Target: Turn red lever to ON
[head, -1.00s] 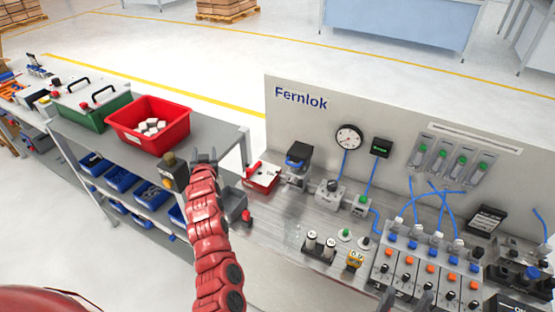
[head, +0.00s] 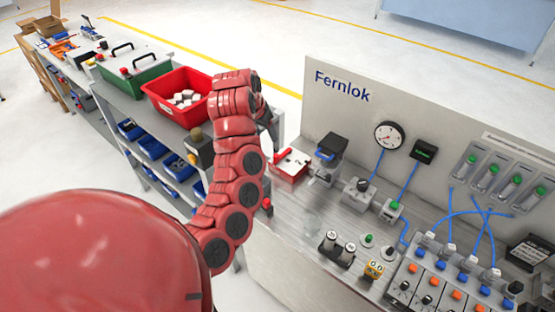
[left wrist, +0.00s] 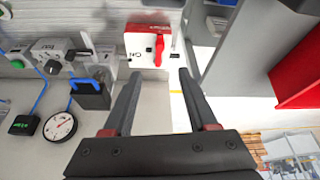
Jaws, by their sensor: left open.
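The red lever (left wrist: 157,48) is on the front of a white switch box (left wrist: 140,30) with an ON marking, which reads inverted in the left wrist view. In the head view the same switch box (head: 292,163) has a red base and stands at the left end of the workbench. My left gripper (left wrist: 160,78) is open, its two dark fingers pointing at the box with the lever between their lines. The fingers look apart from the lever, with nothing between them. In the head view, my red arm partly hides the left gripper (head: 270,125). My right gripper is not in view.
A black device with a blue part (head: 330,152) stands right of the switch box. The Fernlok panel (head: 345,115) rises behind the bench.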

